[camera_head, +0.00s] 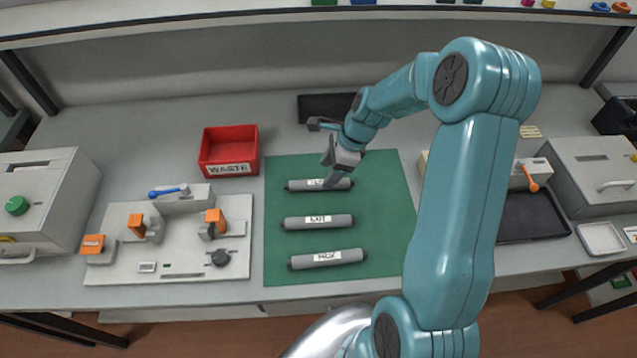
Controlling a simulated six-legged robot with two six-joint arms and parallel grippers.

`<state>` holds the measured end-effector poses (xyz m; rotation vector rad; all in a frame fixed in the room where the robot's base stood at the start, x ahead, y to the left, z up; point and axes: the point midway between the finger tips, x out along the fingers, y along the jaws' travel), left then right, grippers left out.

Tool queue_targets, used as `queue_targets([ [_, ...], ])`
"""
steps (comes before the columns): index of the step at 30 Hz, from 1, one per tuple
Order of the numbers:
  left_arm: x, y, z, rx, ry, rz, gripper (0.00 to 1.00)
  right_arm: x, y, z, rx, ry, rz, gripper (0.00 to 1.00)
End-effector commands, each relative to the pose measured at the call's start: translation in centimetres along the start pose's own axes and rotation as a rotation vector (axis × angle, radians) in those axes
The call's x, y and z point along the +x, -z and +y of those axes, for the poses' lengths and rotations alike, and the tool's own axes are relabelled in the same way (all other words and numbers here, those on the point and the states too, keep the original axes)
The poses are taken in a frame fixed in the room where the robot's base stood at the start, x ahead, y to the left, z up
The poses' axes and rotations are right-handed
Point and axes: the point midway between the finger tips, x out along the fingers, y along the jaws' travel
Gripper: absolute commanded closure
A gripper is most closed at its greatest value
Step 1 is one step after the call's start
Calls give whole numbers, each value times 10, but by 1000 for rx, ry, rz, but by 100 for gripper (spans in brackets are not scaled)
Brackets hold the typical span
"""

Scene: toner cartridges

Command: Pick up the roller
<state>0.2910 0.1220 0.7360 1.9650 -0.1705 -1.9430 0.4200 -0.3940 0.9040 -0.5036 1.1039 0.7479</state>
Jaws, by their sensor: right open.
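Three grey rollers with white labels lie crosswise on a green mat (380,240). The far roller (300,185) is partly covered by my right gripper. The middle roller (318,222) and the near roller (327,259) lie in full view. My right gripper (333,181) is open and points down at the right part of the far roller. Its fingertips are at or just above that roller; I cannot tell whether they touch it. The label on the far roller is partly hidden. My left gripper is not in view.
A red bin marked WASTE (229,151) stands left of the mat. A white fixture (170,262) with orange clamps sits at the left. A dark tray (531,216) lies at the right. Machines stand at both ends, and a shelf (200,22) runs above the back.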

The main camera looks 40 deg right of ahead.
Motion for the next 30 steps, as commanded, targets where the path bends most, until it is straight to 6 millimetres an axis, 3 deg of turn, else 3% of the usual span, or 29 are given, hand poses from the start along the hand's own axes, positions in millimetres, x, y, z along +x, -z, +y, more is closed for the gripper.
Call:
queue_targets([
  [9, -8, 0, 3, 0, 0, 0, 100, 45, -1, -2, 1, -3, 0, 38],
  [18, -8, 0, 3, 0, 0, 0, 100, 51, -1, -3, 0, 0, 1, 38],
  [24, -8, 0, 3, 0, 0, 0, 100, 51, -1, -3, 1, 0, 1, 100],
  [30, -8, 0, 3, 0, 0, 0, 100, 50, -1, -3, 1, 0, 1, 100],
])
